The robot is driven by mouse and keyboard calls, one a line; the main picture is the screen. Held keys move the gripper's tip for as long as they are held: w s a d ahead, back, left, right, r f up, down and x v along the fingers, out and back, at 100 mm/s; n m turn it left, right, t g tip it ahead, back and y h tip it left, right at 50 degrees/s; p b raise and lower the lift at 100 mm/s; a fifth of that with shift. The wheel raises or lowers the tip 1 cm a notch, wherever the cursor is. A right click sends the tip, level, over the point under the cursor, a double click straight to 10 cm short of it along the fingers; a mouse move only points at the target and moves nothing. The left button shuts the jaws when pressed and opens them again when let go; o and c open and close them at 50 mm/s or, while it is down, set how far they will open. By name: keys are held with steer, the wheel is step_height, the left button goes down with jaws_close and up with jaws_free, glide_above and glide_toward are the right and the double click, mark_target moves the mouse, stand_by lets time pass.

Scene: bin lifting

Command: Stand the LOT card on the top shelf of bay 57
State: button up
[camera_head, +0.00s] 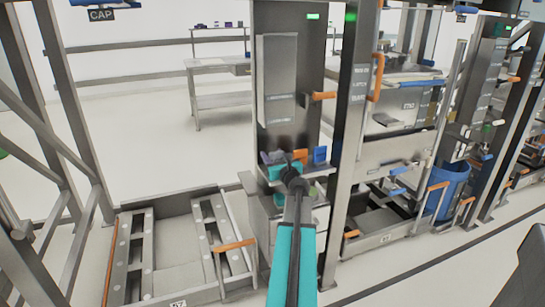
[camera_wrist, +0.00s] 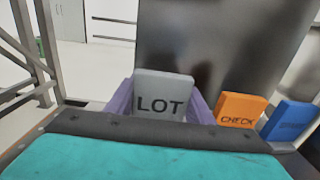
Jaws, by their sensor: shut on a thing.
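The grey LOT card (camera_wrist: 163,97) stands upright in the wrist view, its lettering facing me. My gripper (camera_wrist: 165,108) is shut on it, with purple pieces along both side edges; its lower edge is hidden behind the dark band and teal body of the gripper. In the head view my gripper (camera_head: 276,158) is at a small ledge on the front of a tall grey cabinet (camera_head: 275,85). The card is too small to make out clearly there. I cannot tell whether its base touches the ledge. No bay number 57 is clearly readable.
An orange CHECK card (camera_wrist: 240,109) and a blue card (camera_wrist: 288,120) stand just right of the LOT card. A steel post (camera_head: 352,130) with an orange handle rises right of the cabinet. A low steel frame (camera_head: 125,255) lies left. Open floor shows behind it.

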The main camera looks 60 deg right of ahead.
steer(key=shift+f+b, duration=0.55)
steer(key=shift+f, duration=0.05)
stand_by(0.3)
steer(key=o, duration=1.3)
steer(key=shift+c, duration=0.2)
steer(key=p+v, duration=0.5)
steer(key=v, duration=0.8)
steer(key=shift+a, duration=0.25)
steer(key=shift+s, duration=0.25)
